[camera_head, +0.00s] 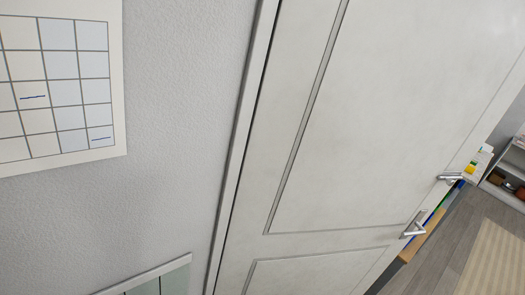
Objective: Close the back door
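The white panelled door (340,130) fills the middle of the view and appears tilted in the picture. Its frame (245,120) runs along its left side, next to the grey wall. A silver lever handle (415,226) sits near the door's right edge. A second lever handle (449,178) shows farther up along that edge. Floor and shelving are visible past the edge, so the door appears to stand open. My gripper is not in view, so its state and its distance from the door do not show.
A gridded wall chart (62,85) hangs at upper left, and a framed panel (160,278) at the bottom left. Beyond the door, a shelf unit (510,165) stands at right. A beige rug (497,262) lies on the grey plank floor (440,262).

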